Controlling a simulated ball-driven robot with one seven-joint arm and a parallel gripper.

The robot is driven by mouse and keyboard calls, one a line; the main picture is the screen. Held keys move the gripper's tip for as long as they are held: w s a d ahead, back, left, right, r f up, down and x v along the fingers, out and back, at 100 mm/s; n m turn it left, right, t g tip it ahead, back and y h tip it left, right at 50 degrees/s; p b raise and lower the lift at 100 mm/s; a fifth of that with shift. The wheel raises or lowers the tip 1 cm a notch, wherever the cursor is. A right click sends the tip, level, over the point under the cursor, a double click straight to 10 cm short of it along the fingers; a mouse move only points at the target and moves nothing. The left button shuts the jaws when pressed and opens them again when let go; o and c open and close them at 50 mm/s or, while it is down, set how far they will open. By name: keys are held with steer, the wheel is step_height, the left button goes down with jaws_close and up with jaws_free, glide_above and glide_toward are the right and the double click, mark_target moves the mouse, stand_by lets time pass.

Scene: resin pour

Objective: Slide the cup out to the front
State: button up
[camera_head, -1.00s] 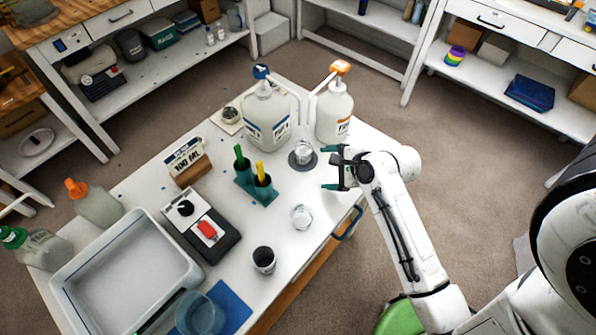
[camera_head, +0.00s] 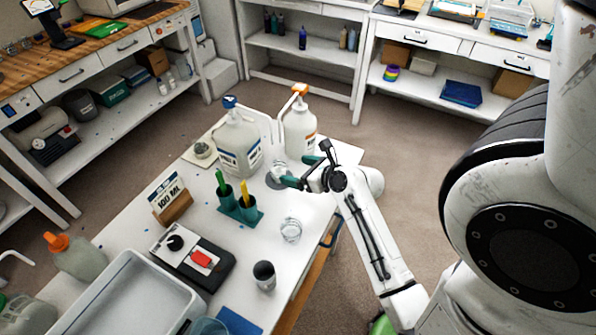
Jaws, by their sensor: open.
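A small clear cup (camera_head: 279,170) stands on a dark round pad (camera_head: 273,183) in front of the two pump bottles, and it is partly hidden by a finger. My gripper (camera_head: 306,168) is open, its teal-tipped fingers spread, right beside the cup on its right. One finger overlaps the cup's near side in the picture; I cannot tell whether it touches. The left pump bottle (camera_head: 237,150) has a blue top. The right pump bottle (camera_head: 299,134) has an orange top.
A second clear cup (camera_head: 291,230) and a dark-filled cup (camera_head: 264,275) stand nearer the front. A teal holder (camera_head: 240,210), a scale (camera_head: 192,255), a 100 ML sign (camera_head: 167,194) and a grey tray (camera_head: 128,300) fill the left. The white table (camera_head: 240,300) has bare patches between them.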

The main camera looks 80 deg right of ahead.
mark_target(273, 165)
steer(key=x, duration=1)
steer(key=shift+w+d+f, duration=0.15)
steer(key=shift+w+d, duration=0.05)
steer(key=shift+w, duration=0.15)
steer(key=shift+c, duration=0.3)
steer(key=c, duration=0.9)
steer(key=shift+c, duration=0.2)
steer(key=shift+s, duration=0.15)
